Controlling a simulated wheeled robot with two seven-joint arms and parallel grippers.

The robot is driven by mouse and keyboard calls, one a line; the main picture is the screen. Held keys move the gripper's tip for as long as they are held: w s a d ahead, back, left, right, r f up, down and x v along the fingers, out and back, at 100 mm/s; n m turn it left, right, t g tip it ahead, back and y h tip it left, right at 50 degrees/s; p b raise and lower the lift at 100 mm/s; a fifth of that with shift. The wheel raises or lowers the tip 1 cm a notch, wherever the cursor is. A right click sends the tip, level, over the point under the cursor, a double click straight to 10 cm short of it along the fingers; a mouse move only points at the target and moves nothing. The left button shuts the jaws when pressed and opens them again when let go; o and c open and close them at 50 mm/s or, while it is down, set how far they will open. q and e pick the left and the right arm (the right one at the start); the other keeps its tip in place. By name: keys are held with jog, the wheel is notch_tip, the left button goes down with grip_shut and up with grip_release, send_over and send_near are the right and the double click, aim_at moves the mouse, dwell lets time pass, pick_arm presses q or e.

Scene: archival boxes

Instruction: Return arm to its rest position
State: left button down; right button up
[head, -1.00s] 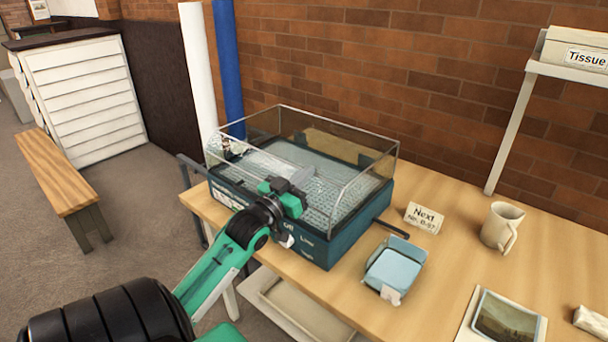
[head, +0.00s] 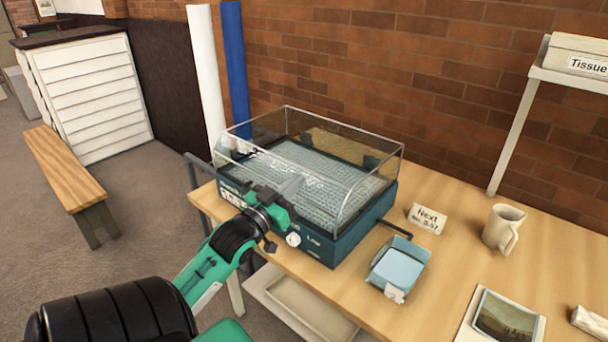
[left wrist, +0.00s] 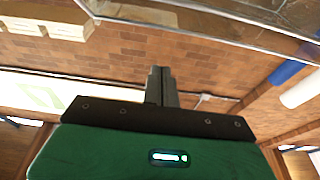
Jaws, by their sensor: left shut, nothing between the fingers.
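My left arm comes in from the lower left, green and black. Its gripper (head: 290,187) is at the front left of a dark teal box-shaped unit (head: 345,240) with a clear cover (head: 365,180). In the head view the gripper overlaps the cover's front; I cannot tell whether they touch. In the left wrist view the gripper's fingers (left wrist: 161,86) are together with nothing between them. My right gripper is not in view.
The wooden table (head: 460,240) holds a small blue tray (head: 398,268), a card (head: 427,218), a mug (head: 503,228) and a photo (head: 503,318). A wooden bench (head: 68,168) stands on the open floor at left. White and blue rolls (head: 234,75) lean behind the unit.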

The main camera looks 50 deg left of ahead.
pick_arm(q)
jog(key=shift+v, duration=1.5)
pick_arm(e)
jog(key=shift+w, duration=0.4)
pick_arm(q)
jog(key=shift+f, duration=0.1)
